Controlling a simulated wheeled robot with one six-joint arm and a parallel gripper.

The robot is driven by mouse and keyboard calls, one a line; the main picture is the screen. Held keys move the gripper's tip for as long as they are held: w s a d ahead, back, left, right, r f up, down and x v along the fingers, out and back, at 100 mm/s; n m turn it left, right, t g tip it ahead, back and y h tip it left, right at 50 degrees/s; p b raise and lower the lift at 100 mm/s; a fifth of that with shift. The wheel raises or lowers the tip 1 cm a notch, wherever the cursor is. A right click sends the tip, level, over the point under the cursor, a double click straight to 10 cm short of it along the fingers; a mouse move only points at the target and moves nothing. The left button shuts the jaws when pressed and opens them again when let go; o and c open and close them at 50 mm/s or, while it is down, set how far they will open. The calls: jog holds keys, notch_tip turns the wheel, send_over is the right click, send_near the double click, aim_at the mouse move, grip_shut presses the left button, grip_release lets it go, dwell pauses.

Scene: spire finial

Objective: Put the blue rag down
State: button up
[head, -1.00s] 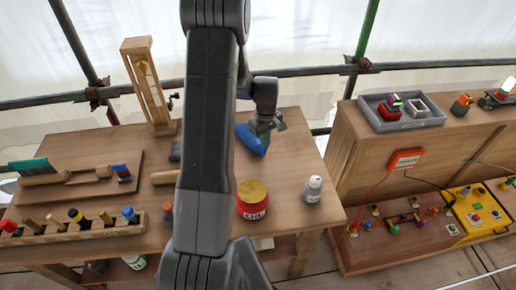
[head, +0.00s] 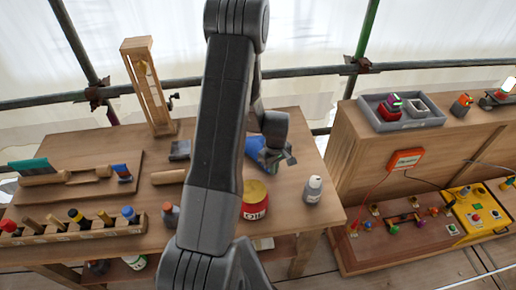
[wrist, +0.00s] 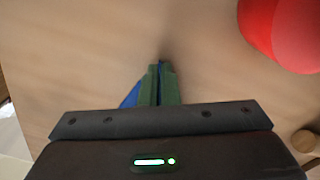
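The blue rag (head: 256,148) is by my gripper (head: 284,160) over the right part of the workbench (head: 300,130), behind the red tin. In the wrist view my gripper's green fingers (wrist: 160,72) are close together, with a thin strip of blue between them. More of the blue rag (wrist: 132,97) shows to the left of the fingers. My gripper is shut on the rag. The fingers hide much of the rag, and I cannot tell whether it touches the bench top.
The red tin (head: 255,202) stands nearby, and it also shows in the wrist view (wrist: 285,32). A white bottle (head: 313,188) is at the bench's right edge. A tool rack (head: 80,228) is at the left. Bare wood lies around the fingers.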

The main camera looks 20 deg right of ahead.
jog(key=o, duration=0.9)
jog(key=s+r, duration=0.1)
jog(key=r, duration=0.2)
jog(key=s+r, duration=0.2)
jog(key=r, duration=0.1)
jog(key=s+r, duration=0.1)
jog(key=r, duration=0.3)
jog(key=shift+s+a, duration=0.1)
jog(key=shift+s, duration=0.05)
jog(key=c, duration=0.5)
jog(key=w+a+f, duration=0.1)
jog(key=w, duration=0.5)
jog(key=w+a+f, duration=0.1)
jog(key=w, duration=0.5)
jog(key=w+f, duration=0.1)
jog(key=w, duration=0.5)
jog(key=shift+a+f, duration=0.2)
jog(key=shift+a, duration=0.2)
grip_shut()
jog(key=shift+w+f, duration=0.3)
jog(key=shift+f, duration=1.1)
